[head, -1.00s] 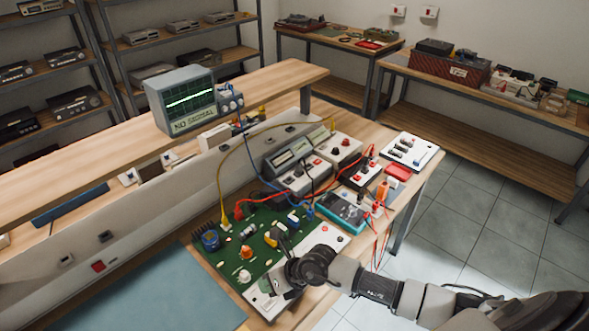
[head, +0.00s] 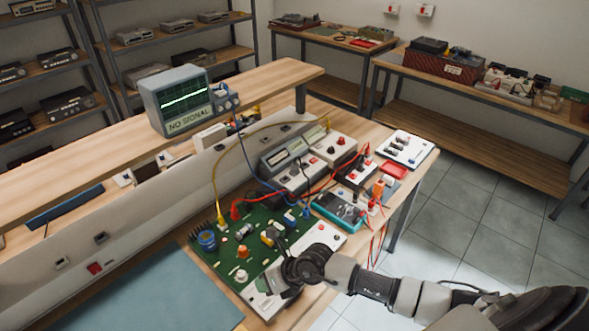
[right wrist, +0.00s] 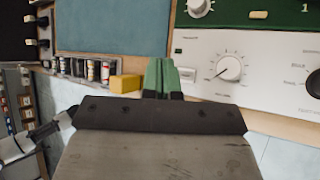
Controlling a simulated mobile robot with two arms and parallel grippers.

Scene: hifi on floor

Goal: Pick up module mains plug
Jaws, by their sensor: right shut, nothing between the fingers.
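I cannot make out a module mains plug for certain in either view. The green module board (head: 222,266) with a white front strip (head: 327,243) lies on the bench; its dial and knobs show large in the right wrist view (right wrist: 221,69). My right gripper (head: 283,289) is over the front of this board and hides part of the strip. In the right wrist view its green fingers (right wrist: 161,75) are together with nothing between them, near the bench edge. A yellow block (right wrist: 125,83) shows just left of the fingers. My left gripper is not in view.
A blue mat (head: 160,295) lies left of the board. Instruments with red, blue and yellow leads stand behind it, with a teal meter (head: 340,210) close by. An oscilloscope (head: 180,98) stands on the raised shelf. Tiled floor (head: 465,225) is open at right.

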